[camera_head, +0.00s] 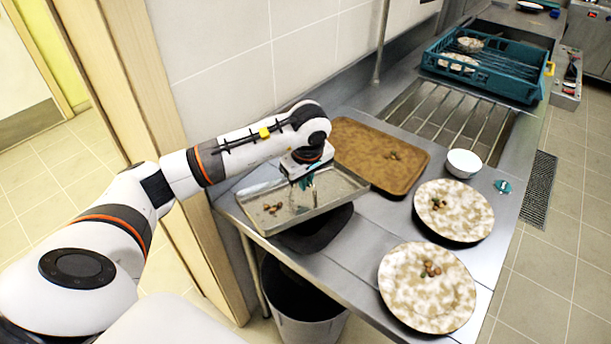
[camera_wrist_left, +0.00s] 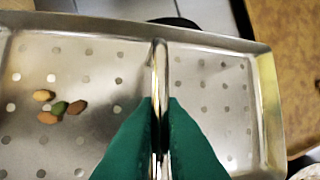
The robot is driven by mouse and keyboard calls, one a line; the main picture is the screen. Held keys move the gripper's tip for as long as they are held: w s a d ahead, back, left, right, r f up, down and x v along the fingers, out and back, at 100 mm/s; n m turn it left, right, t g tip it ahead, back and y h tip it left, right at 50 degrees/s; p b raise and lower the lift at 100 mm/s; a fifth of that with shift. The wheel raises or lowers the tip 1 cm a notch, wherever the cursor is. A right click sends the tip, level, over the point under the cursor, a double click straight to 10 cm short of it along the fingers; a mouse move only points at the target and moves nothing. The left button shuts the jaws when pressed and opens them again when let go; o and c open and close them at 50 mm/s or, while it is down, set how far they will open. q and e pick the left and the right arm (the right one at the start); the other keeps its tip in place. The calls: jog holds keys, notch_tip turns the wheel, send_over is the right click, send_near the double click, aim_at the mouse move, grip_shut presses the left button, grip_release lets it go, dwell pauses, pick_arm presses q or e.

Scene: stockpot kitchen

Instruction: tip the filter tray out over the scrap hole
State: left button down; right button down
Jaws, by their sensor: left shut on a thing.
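The filter tray (camera_head: 330,190) is a shallow metal pan with a perforated floor, seen close in the left wrist view (camera_wrist_left: 215,100). A few brown and green scraps (camera_head: 272,208) lie at its left side, also in the wrist view (camera_wrist_left: 58,106). My left gripper (camera_head: 306,181) points down into the tray; its green fingers (camera_wrist_left: 160,130) are shut on a thin upright bar across its middle. The tray looks near level, above the scrap hole's black rim (camera_head: 318,232). The tray hides part of the hole. My right gripper is out of view.
A grey bin (camera_head: 310,330) stands under the counter. A brown tray (camera_head: 350,140) with scraps lies just behind the filter tray. Two soiled plates (camera_head: 400,290) (camera_head: 470,222), a white bowl (camera_head: 463,163) and a teal dish rack (camera_head: 500,75) are to the right.

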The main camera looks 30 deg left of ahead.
pick_arm(q)
notch_tip(320, 180, up, 2)
jog(key=shift+r+g+h+p, duration=0.2)
jog(key=shift+g+h+p, duration=0.3)
jog(key=shift+p, duration=0.75)
notch_tip(320, 180, up, 3)
jog(key=g+h+p, duration=0.1)
jog(key=g+p, duration=0.1)
jog(key=p, duration=0.2)
jog(key=shift+h, duration=0.3)
jog(key=shift+r+g+h, duration=0.3)
jog(key=shift+r+g, duration=0.05)
jog(key=shift+g, duration=0.05)
jog(key=shift+r+g+h, duration=0.3)
jog(key=shift+g+h, duration=0.2)
jog(key=shift+g, duration=0.1)
notch_tip(320, 180, up, 3)
jog(key=g+h+p, duration=0.2)
jog(key=p, duration=0.1)
jog(key=shift+f+g+p, duration=0.1)
jog(key=shift+g+p, duration=0.2)
jog(key=shift+g, duration=0.1)
jog(key=shift+h+p, duration=0.3)
jog(key=shift+p, duration=0.05)
jog(key=shift+r+g+h+p, duration=0.25)
jog(key=shift+g+h+p, duration=0.15)
jog(key=shift+g+p, duration=0.3)
jog(key=shift+f, duration=0.1)
